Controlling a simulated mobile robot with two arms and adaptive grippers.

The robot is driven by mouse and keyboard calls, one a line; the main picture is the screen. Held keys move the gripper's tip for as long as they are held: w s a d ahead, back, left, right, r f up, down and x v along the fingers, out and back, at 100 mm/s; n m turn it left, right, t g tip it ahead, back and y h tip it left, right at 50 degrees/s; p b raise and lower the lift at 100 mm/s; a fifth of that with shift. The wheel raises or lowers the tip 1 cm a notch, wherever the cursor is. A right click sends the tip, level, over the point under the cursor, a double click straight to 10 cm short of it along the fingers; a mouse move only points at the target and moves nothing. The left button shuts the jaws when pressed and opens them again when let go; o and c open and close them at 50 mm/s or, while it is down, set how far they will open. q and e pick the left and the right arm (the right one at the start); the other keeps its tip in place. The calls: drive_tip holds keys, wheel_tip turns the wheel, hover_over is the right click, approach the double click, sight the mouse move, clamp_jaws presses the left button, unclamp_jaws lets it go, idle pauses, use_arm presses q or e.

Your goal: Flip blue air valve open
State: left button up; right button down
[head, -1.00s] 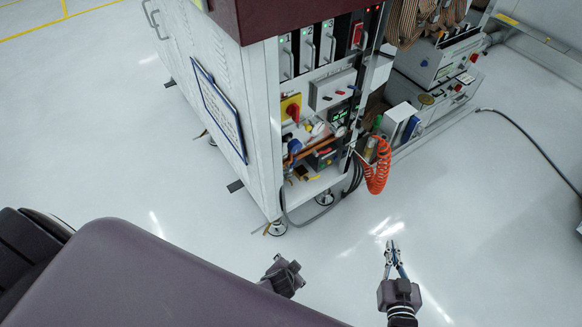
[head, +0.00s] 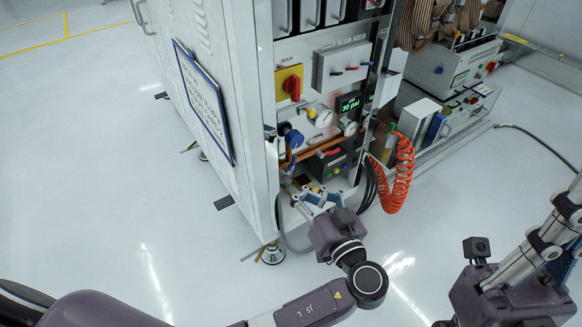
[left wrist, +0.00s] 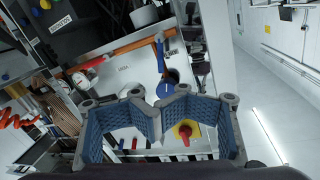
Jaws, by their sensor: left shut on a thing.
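The blue air valve (head: 293,138) is on the front panel of the cabinet, low and left of the gauges, in the head view. My left gripper (head: 316,199) is at the cabinet's lower opening.
A yellow plate with a red rotary switch (head: 290,87) sits above the valve. Gauges (head: 322,118) and a 30 psi display (head: 348,103) are to its right. A coiled orange hose (head: 397,178) hangs by the cabinet's right edge. The floor (head: 110,225) is clear at left.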

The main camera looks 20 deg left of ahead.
sight(294, 159)
use_arm(q)
drive_tip(key=b+x, duration=0.1)
drive_tip(key=x, duration=0.6)
drive_tip(key=shift+w+a+r+b, duration=0.1)
drive_tip(key=shift+w+a+b, duration=0.15)
drive_tip(key=shift+a+b, duration=0.05)
drive_tip(key=shift+o, duration=1.1)
clamp_jaws()
drive_tip(key=shift+c, duration=1.1)
unclamp_jaws()
drive_tip(key=shift+s, duration=0.1)
